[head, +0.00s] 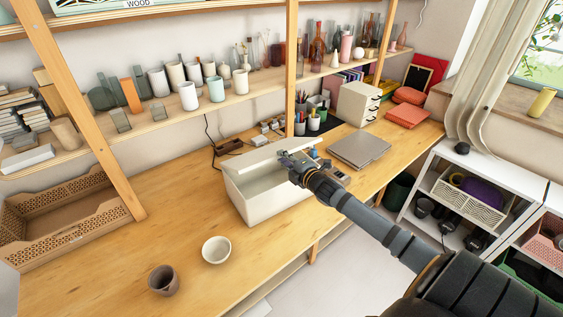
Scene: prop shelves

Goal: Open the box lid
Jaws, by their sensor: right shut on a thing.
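A white box (262,200) stands on the wooden worktop. Its white lid (255,158) is tilted up toward the back, and part of the pale inside shows below it. My right gripper (291,157) reaches in from the lower right and is shut at the right part of the lid. The fingers cover that part of the lid, so the exact contact is hard to see. My left gripper is not in view.
A white bowl (216,250) and a dark cup (164,281) stand in front of the box. A grey laptop (359,149) lies to its right. A wooden shelf post (291,70) rises just behind.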

